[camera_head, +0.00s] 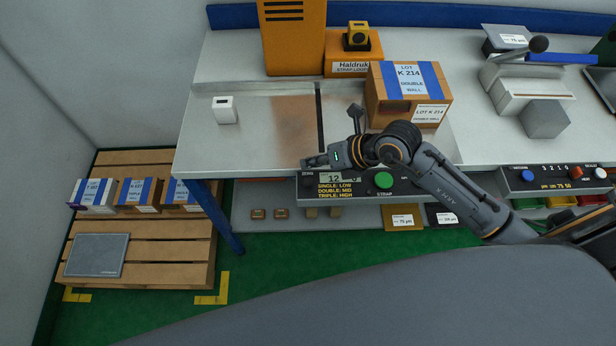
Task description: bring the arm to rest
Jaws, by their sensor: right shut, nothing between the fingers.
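My right arm (450,192) comes in from the right and reaches over the front edge of the bench. My right gripper (308,164) is shut and empty, pointing left, just above the control panel (400,186) with its small display and green button. It hides part of the panel's top edge. I cannot tell whether it touches the panel. My left gripper is not in view.
A box labelled K 214 (435,85) stands on the bench (250,150) behind my right arm. An orange machine (293,35) stands at the back. A pallet (150,250) with several boxes is on the floor at left. The bench's left part is mostly clear.

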